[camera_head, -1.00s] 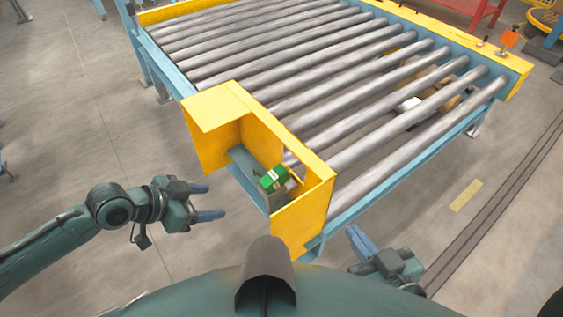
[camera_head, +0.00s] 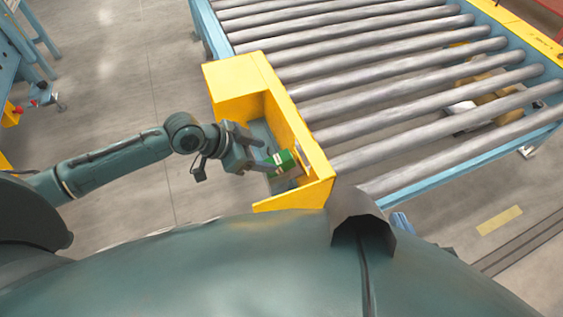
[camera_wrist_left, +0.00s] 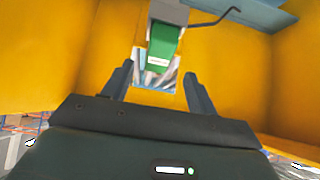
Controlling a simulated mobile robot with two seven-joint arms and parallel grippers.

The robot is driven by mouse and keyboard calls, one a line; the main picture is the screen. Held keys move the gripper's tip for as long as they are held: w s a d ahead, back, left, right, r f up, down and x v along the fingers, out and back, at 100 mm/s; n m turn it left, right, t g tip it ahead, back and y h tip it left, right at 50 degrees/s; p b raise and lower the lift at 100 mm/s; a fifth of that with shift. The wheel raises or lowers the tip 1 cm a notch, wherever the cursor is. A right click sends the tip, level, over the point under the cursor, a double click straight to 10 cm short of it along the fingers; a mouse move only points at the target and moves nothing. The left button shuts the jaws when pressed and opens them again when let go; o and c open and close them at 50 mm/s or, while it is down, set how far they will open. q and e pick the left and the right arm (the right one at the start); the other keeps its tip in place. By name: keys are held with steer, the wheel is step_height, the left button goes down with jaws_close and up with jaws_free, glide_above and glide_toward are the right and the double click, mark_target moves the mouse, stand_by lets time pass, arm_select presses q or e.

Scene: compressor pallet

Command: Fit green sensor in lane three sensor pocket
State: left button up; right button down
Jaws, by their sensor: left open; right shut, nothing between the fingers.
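The green sensor (camera_head: 283,162), a small block with a white label, sits inside the yellow housing at the conveyor's near-left corner. In the left wrist view the green sensor (camera_wrist_left: 163,48) is beside a grey part, ahead of the fingers. My left gripper (camera_head: 260,149) is open at the housing's open side, close to the sensor. In the wrist view the left gripper's fingers (camera_wrist_left: 158,70) are spread, with the sensor beyond the gap and nothing clearly between them. My right gripper (camera_head: 402,222) shows only partly behind my body and is shut and empty. I cannot make out the lane three pocket.
The yellow housing (camera_head: 238,76) has walls close around the sensor. The roller conveyor (camera_head: 390,100) extends to the right and back. A brown item (camera_head: 490,97) shows below the rollers. The floor left of the housing is clear near my arm.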

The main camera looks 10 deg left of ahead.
mark_target(279, 158)
arm_select(q)
steer(key=x, duration=0.3)
steer(key=shift+w+d+f, duration=0.1)
steer(key=shift+d+f, duration=0.05)
steer(key=b+x, duration=0.1)
steer(key=x, duration=0.4)
steer(key=shift+d+b, duration=0.2)
steer(key=shift+b, duration=0.1)
arm_select(e)
steer(key=shift+w+a+f+n, duration=0.15)
steer(key=shift+f+n, duration=0.05)
steer(key=shift+f, duration=0.35)
steer(key=shift+w+a+f+n, duration=0.1)
steer(key=shift+a+f+n, duration=0.1)
steer(key=shift+f, duration=0.3)
arm_select(q)
steer(key=shift+c, duration=0.5)
steer(key=shift+c, duration=0.6)
steer(key=c, duration=1)
arm_select(e)
steer(key=shift+s, duration=0.1)
